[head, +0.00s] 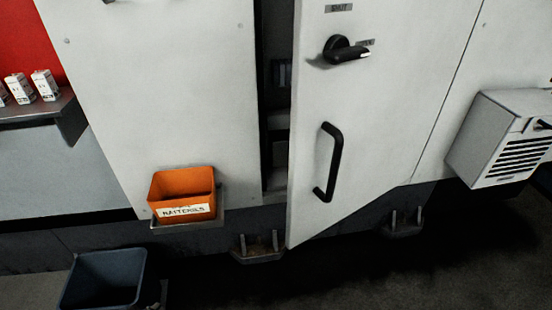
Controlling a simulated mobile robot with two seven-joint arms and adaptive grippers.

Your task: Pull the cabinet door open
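The cabinet door (383,110) is a white panel in the middle right of the head view. It stands slightly ajar, with a dark gap (277,95) along its left edge showing part of the inside. A black D-shaped pull handle (333,162) is on the door's lower left part. A black turning latch (345,50) sits above it, its lever pointing right, beside small labels (340,8). Neither of my grippers is in view, and nothing touches the handle or the door's visible face.
An orange bin (183,189) labelled for batteries sits on a small bracket left of the gap. A dark blue bin (105,278) is at the lower left. A grey vented box (502,137) juts out at right. A shelf (60,112) holds small cartons. The floor before the door looks clear.

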